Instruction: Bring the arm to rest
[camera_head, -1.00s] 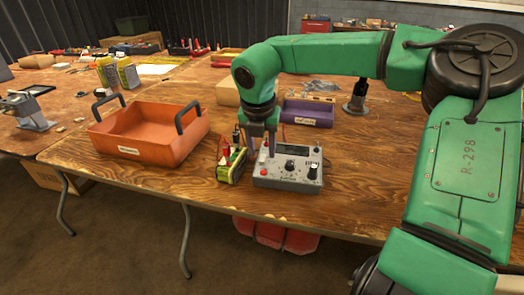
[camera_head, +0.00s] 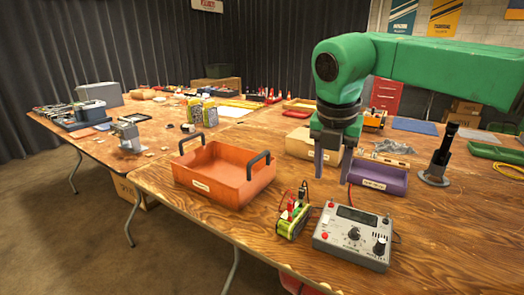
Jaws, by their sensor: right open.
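My right gripper (camera_head: 333,166) hangs from the green arm that comes in from the right. Its two grey fingers point down and stand apart with nothing between them. It is above the table, behind the grey charger box (camera_head: 352,237) and the small green battery pack (camera_head: 293,217) as seen from the head. Red and dark clips stand on the battery pack. The charger box has a display and knobs. My left gripper is not in view.
An orange tray (camera_head: 215,188) with dark handles stands left of the gripper. A purple bin (camera_head: 379,180) and a dark stand (camera_head: 437,165) are to the right. A beige box (camera_head: 300,143) is behind. Bare table (camera_head: 456,215) lies at the right.

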